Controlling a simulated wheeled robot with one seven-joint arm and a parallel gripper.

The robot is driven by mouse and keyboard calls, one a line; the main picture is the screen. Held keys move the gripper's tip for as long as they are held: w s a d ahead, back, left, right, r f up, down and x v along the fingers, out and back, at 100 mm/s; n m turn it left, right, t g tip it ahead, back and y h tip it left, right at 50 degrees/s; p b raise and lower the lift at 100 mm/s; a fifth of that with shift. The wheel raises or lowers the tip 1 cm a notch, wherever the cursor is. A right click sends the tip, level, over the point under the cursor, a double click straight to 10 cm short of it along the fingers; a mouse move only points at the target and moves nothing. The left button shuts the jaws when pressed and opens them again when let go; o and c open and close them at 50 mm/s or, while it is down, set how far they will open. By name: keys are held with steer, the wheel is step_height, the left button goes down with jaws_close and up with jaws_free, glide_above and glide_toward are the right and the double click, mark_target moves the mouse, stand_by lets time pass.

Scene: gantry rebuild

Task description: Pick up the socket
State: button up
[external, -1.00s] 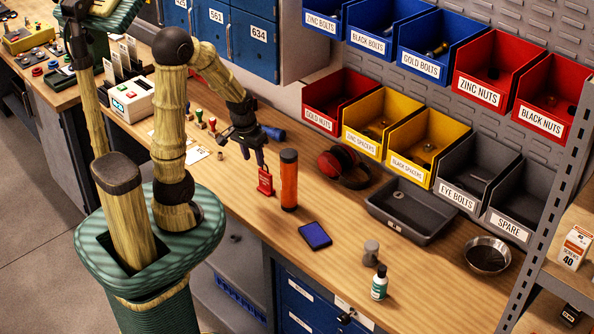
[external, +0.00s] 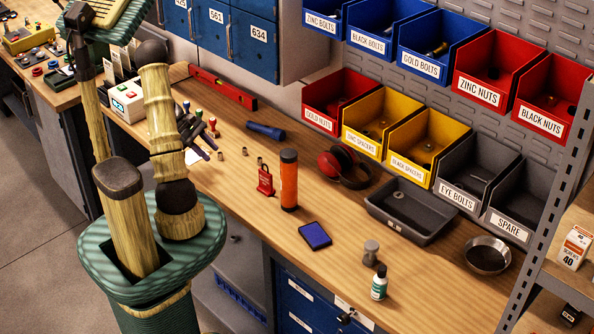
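I cannot tell for sure which thing is the socket. A short grey metal cylinder (external: 371,251) stands on the bench behind a small white-and-green bottle. Several tiny brownish cylinders, one of them here (external: 245,151), stand on the bench left of the red padlock-like tag. My gripper (external: 203,146) is at the left part of the bench, partly hidden behind my own arm, near the small coloured-top stamps. Its fingers are too small and overlapped to tell whether they are open or hold anything.
An orange cylinder (external: 289,180), red tag (external: 265,181), blue flashlight (external: 266,131), red earmuffs (external: 343,167) and blue pad (external: 315,236) lie around the bench middle. A grey tray (external: 411,227) and metal bowl (external: 487,256) are to the right. Labelled bins line the back.

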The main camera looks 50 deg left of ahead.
steer(key=s+a+f+n+t, duration=0.1)
steer(key=s+a+n+t, duration=0.2)
steer(key=a, duration=0.3)
steer(key=s+a+f+n+t+b, duration=0.1)
steer(key=s+a+n+t, duration=0.2)
steer(key=a, duration=0.3)
steer(key=shift+a+n+t+y, duration=0.4)
steer(key=shift+n+t, duration=0.3)
steer(key=shift+n, duration=0.2)
steer(key=shift+d, duration=0.1)
steer(key=shift+w+d+f, duration=0.1)
steer(key=shift+w+d, duration=0.05)
steer(key=shift+w, duration=0.05)
steer(key=p, duration=0.3)
glide_toward(220, 156)
steer(key=x, duration=0.4)
steer(key=shift+w+f, duration=0.15)
steer(key=shift+w, duration=0.25)
